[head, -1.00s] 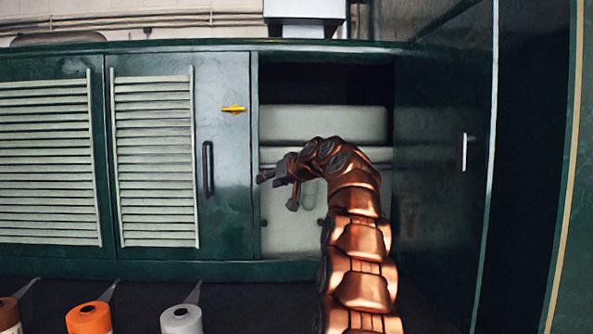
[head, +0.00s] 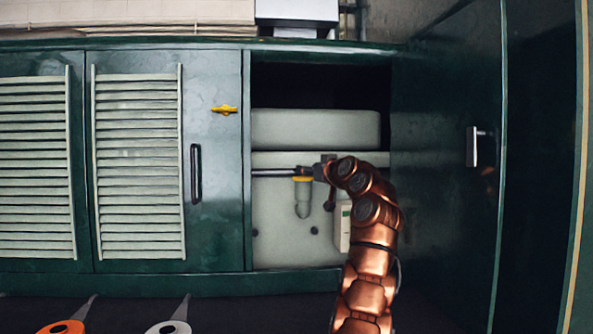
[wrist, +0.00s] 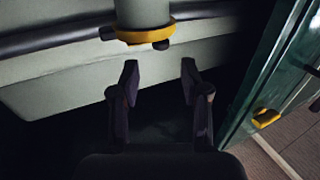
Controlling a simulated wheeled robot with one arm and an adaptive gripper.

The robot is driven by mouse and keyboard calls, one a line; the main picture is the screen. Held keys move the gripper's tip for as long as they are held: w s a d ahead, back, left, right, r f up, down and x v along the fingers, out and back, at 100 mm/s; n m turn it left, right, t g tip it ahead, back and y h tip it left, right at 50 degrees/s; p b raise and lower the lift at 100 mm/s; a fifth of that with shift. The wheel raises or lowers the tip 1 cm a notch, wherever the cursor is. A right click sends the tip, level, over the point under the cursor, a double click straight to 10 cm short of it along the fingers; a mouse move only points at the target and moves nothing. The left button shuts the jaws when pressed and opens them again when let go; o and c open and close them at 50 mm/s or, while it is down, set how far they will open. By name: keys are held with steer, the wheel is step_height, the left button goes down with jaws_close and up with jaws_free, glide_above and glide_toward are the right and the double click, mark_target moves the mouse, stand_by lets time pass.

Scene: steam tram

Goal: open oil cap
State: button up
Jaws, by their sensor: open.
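The oil cap (head: 303,179) is a yellow ring at the top of a short pale pipe inside the open cabinet. In the wrist view the yellow cap (wrist: 145,35) sits around the pale pipe, with dark knobs at its sides. My gripper (head: 318,171) is just right of the cap in the head view, by the bent copper arm. In the wrist view my gripper (wrist: 159,72) is open and empty. Its two dark fingers point towards the cap, with a gap between. The head view does not show clearly how far apart they are.
The cabinet opening has a pale tank (head: 315,130) and a dark rod (head: 273,172). A slatted green door (head: 215,200) with a yellow latch (head: 224,109) stands to the left. A green panel (head: 445,130) bounds the right.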

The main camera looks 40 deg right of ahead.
steer(key=shift+p+x, duration=2.6)
steer(key=shift+x, duration=0.2)
steer(key=shift+p+x, duration=0.8)
steer(key=shift+x, duration=0.15)
jaws_close()
